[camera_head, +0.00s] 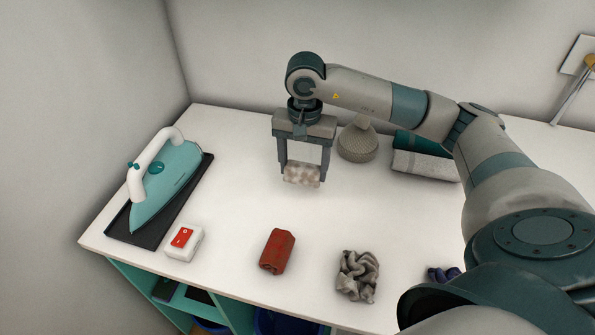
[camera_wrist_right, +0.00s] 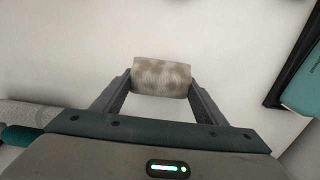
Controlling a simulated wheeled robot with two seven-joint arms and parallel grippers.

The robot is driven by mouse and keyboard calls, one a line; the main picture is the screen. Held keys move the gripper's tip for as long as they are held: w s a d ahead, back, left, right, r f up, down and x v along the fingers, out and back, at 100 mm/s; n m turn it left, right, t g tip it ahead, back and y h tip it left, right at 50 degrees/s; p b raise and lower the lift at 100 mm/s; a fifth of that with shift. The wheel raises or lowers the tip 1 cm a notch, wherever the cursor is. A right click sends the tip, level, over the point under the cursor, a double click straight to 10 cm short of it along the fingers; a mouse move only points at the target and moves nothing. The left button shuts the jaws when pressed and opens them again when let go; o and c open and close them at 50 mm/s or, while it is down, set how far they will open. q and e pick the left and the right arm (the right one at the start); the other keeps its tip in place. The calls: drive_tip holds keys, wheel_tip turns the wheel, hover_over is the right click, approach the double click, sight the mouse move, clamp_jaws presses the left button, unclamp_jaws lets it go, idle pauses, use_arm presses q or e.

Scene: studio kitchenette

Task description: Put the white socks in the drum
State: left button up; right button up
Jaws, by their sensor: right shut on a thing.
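My right gripper (camera_head: 302,178) is shut on a small rolled bundle (camera_head: 302,174), off-white with brownish blotches, which looks like the white socks. In the right wrist view the bundle (camera_wrist_right: 161,77) sits crosswise between the two fingertips. The gripper points down over the white worktop (camera_head: 225,190), toward its back; I cannot tell whether the bundle touches the top. The drum is not in view. My left gripper is not in view.
An iron (camera_head: 165,180) stands on a dark mat at the left, with a red-and-white switch box (camera_head: 184,242) nearby. A red roll (camera_head: 277,251) and a crumpled grey cloth (camera_head: 357,275) lie in front. A woven cone-shaped thing (camera_head: 357,143) and rolled towels (camera_head: 425,163) are behind.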

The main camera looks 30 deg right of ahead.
sight(298, 179)
drive_tip(key=shift+w+a+f, duration=0.3)
drive_tip(key=shift+w+f, duration=0.2)
drive_tip(key=shift+w, duration=0.3)
drive_tip(key=shift+f, duration=0.1)
drive_tip(key=shift+f+p, duration=0.25)
drive_tip(key=shift+p, duration=0.25)
wheel_tip(298, 179, down, 3)
drive_tip(key=shift+r+p, duration=0.15)
drive_tip(key=shift+p, duration=0.65)
drive_tip(key=shift+f, duration=0.25)
drive_tip(key=shift+f+b, duration=0.25)
drive_tip(key=shift+b, duration=0.05)
